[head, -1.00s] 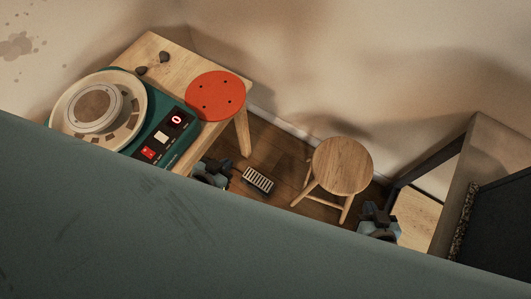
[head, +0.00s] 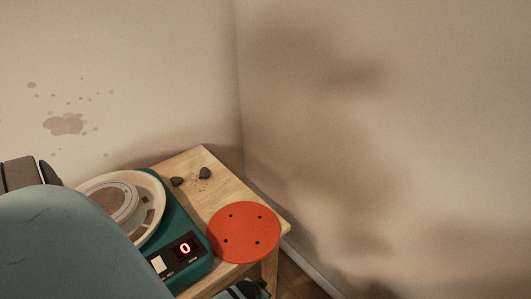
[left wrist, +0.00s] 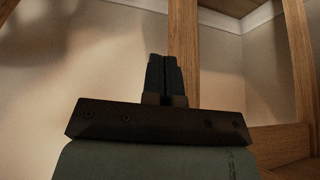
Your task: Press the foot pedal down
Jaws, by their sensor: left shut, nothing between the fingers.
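The foot pedal is not visible in either current view. My left gripper (left wrist: 164,75) shows in the left wrist view with its two dark fingers together and nothing between them. It is low down, near a wooden leg (left wrist: 184,45) that stands behind it. In the head view a dark piece, likely part of my left arm, shows at the bottom edge beside the table leg. My right gripper is not in view.
Little floor (head: 296,281) shows.

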